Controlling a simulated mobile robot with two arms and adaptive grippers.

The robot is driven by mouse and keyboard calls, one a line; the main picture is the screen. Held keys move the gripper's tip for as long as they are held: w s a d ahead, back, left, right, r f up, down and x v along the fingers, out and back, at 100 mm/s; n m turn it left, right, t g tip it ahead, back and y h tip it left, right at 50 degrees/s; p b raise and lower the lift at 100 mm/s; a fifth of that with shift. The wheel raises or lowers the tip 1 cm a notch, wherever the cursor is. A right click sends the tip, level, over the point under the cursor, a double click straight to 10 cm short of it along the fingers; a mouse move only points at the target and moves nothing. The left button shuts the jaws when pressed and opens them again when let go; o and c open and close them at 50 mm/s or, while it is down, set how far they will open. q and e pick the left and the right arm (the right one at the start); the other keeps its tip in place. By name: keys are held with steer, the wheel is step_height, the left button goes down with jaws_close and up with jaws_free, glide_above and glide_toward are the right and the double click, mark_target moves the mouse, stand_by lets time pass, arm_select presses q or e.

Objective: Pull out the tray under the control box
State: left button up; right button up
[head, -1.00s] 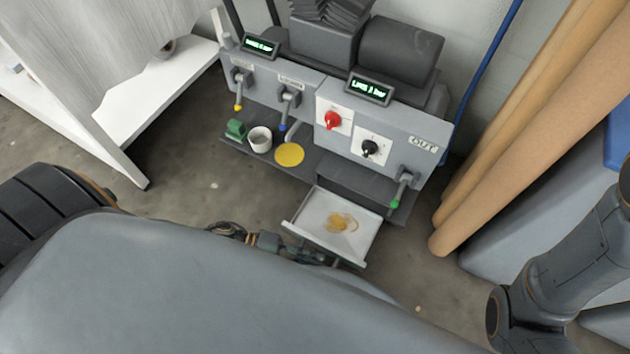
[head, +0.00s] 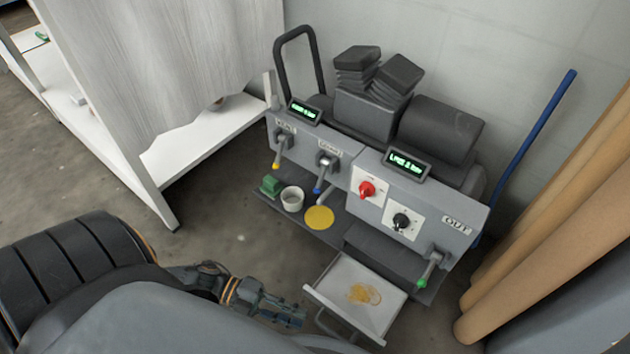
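The tray (head: 344,277) is a pale, shallow drawer that sticks out from under the right part of the grey control box (head: 440,207). A yellowish-brown stain or spill lies on its floor. A bar handle shows below its front edge. My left gripper (head: 301,315) is at the left of the tray's front, close to the handle. I cannot tell whether it touches the handle, and its fingers are too small and dark to read as open or shut. My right gripper is out of view.
A green block (head: 270,185), a white cup (head: 292,199) and a yellow disc (head: 319,217) sit on the machine's ledge. Tan rolls (head: 560,220) stand at the right, a white shelf unit (head: 205,140) at the left. The floor before the ledge is clear.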

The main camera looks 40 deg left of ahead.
arm_select(q)
steer(key=shift+v, duration=1.55)
